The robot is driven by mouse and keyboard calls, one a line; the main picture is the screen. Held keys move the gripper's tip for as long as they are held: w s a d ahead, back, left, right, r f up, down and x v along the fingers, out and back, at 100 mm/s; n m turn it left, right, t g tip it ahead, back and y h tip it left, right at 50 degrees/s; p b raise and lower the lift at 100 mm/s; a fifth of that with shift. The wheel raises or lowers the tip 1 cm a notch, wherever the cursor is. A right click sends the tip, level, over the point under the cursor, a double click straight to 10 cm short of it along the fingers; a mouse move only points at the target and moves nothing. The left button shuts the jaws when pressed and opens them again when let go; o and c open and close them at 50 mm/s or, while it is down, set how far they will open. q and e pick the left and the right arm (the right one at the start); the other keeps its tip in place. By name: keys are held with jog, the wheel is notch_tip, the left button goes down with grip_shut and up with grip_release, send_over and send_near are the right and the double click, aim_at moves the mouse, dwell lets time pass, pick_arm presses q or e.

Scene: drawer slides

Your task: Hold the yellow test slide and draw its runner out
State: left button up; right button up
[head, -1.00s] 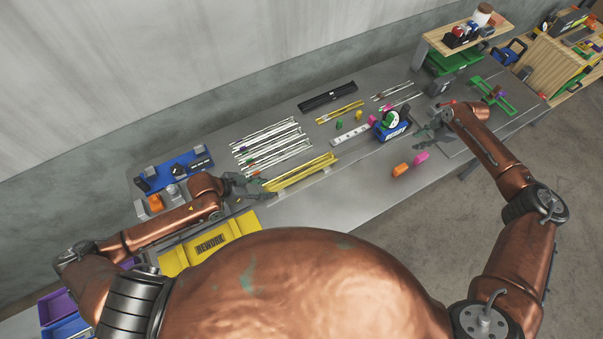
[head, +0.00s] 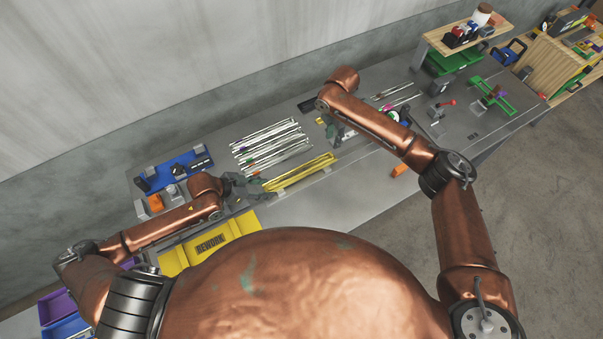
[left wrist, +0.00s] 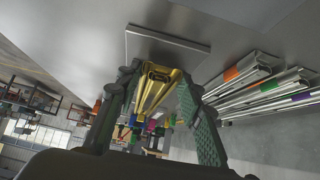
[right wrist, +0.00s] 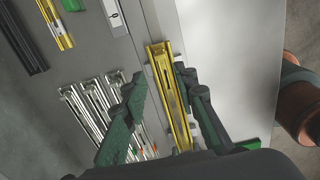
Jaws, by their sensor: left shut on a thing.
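The yellow test slide (head: 300,174) lies lengthwise along the front of the bench; its channel end also shows in the left wrist view (left wrist: 158,78). My left gripper (head: 262,185) is shut on its left end, a finger on each side. My right gripper (head: 332,138) is just beyond the slide's right end in the head view, partly hidden by my right forearm. In the right wrist view its fingers (right wrist: 160,80) are apart with the slide (right wrist: 170,90) seen between them; neither finger clearly touches it.
Several silver slides (head: 270,145) lie behind the yellow one. A yellow REWORK bin (head: 210,243) stands at the front left, a blue tray (head: 180,172) behind it. A second yellow slide (right wrist: 55,22) shows in the right wrist view. An orange block (head: 398,170) lies to the right.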

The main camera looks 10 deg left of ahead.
aim_at(331, 154)
jog(key=shift+f, duration=4.4)
jog(key=shift+c, duration=0.5)
grip_shut()
jog(key=shift+w+d, duration=1.8)
jog(key=shift+d, duration=0.6)
jog(key=shift+w+d, duration=1.85)
jog(key=shift+d, duration=0.5)
jog(key=shift+w+d, duration=1.8)
jog(key=shift+d, duration=0.6)
pick_arm(q)
jog(key=shift+f, duration=0.1)
pick_arm(e)
jog(key=shift+c, duration=0.9)
grip_release()
jog(key=o, duration=0.3)
